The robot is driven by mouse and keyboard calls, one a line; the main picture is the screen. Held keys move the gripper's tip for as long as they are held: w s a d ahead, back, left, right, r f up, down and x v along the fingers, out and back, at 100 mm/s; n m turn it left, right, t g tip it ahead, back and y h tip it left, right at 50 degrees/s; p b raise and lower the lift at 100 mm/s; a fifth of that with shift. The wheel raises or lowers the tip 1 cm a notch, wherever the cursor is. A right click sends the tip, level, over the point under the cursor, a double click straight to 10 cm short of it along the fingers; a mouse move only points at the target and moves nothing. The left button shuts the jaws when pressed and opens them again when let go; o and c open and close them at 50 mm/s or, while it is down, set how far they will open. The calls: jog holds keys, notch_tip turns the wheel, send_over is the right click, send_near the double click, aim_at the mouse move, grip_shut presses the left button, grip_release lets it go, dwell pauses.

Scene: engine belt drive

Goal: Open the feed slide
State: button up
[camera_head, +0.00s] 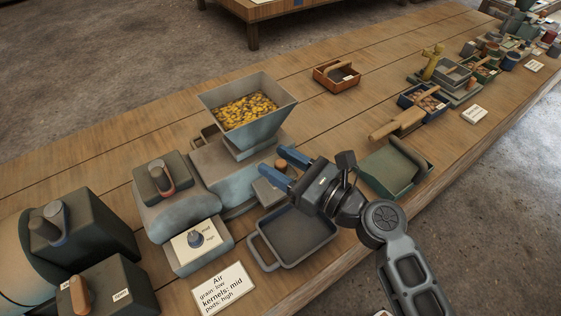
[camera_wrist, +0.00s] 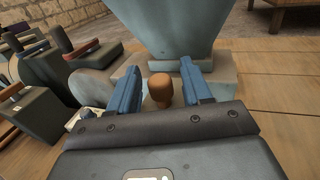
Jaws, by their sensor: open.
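A small brown knob (camera_head: 282,164) stands by the foot of the grey-blue hopper (camera_head: 248,100), which holds yellow and dark kernels. I take the knob to be the handle of the feed slide; the slide itself is mostly hidden. My gripper (camera_head: 272,164) is open, with its two blue fingers pointing at the machine.
A grey tray (camera_head: 318,250) with a handle sits below my gripper. An air dial box (camera_head: 196,243) and a label card (camera_head: 223,288) stand to the left. A dark green tray (camera_head: 378,172) is to the right. Bare table lies behind the hopper.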

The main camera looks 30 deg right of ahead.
jog(key=b+v, duration=0.1)
jog(key=v, duration=0.6)
jog(key=shift+s+b, duration=0.35)
jog(key=s+f+n+g+h, duration=0.4)
jog(key=s+f+n+h, duration=0.15)
jog(key=s+n, duration=0.8)
jog(key=s+a+r+n+t, duration=0.1)
jog(key=s+r+n, duration=0.7)
jog(key=n, duration=1.1)
jog(key=shift+s+a+r+t, duration=0.4)
jog(key=shift+s+a, duration=0.1)
jog(key=shift+s, duration=0.55)
